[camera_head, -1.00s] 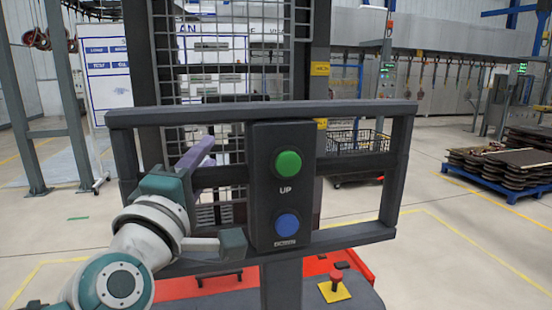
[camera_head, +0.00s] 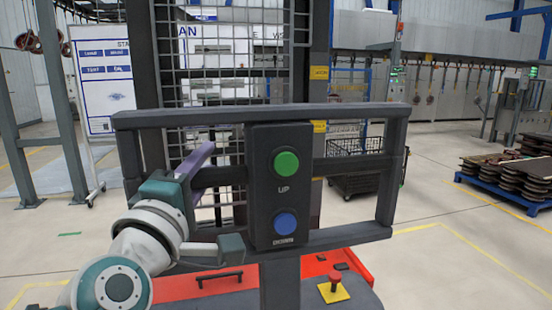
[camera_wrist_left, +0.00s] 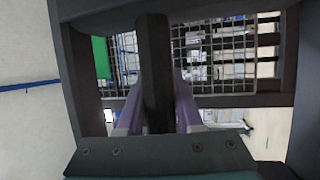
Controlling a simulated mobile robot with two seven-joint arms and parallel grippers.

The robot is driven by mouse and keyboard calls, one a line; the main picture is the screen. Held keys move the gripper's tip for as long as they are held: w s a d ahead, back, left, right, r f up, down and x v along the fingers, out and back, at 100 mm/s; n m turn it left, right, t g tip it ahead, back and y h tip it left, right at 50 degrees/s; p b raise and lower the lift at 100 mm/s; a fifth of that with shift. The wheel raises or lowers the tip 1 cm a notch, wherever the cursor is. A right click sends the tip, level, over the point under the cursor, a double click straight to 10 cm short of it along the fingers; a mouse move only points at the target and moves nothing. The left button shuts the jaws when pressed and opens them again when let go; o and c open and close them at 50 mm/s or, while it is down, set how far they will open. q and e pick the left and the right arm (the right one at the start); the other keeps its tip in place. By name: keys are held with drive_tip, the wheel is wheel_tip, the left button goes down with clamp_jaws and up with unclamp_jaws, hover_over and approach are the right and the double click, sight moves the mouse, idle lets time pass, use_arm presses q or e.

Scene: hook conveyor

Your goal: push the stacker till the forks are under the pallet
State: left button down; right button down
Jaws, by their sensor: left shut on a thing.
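The stacker's dark handle frame (camera_head: 262,115) fills the middle of the head view, with a green UP button and a blue DOWN button on its panel. Its mesh mast (camera_head: 215,85) rises behind, and its red base (camera_head: 215,284) shows below. My left gripper (camera_head: 205,160) is shut on the frame's left middle bar; in the left wrist view its purple fingers (camera_wrist_left: 158,90) lie either side of the dark bar (camera_wrist_left: 154,50). A blue pallet (camera_head: 500,194) with stacked brown pieces stands at the right. The forks are hidden behind the mast and base. My right gripper is out of view.
A black wire basket cart (camera_head: 358,175) stands just beyond the frame, right of the mast. A whiteboard on a stand (camera_head: 105,85) and grey posts (camera_head: 55,100) are at the left. Open floor with yellow lines (camera_head: 450,235) lies at the right front.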

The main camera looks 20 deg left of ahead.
use_arm(q)
drive_tip(key=shift+w+d, duration=0.1)
drive_tip(key=shift+d, duration=0.1)
drive_tip(key=c, duration=0.9)
unclamp_jaws()
drive_tip(key=shift+d, duration=0.1)
drive_tip(key=o, duration=0.3)
drive_tip(key=b+v, duration=0.2)
drive_tip(key=v, duration=0.7)
drive_tip(key=shift+f, duration=0.15)
drive_tip(key=shift+s, duration=0.6)
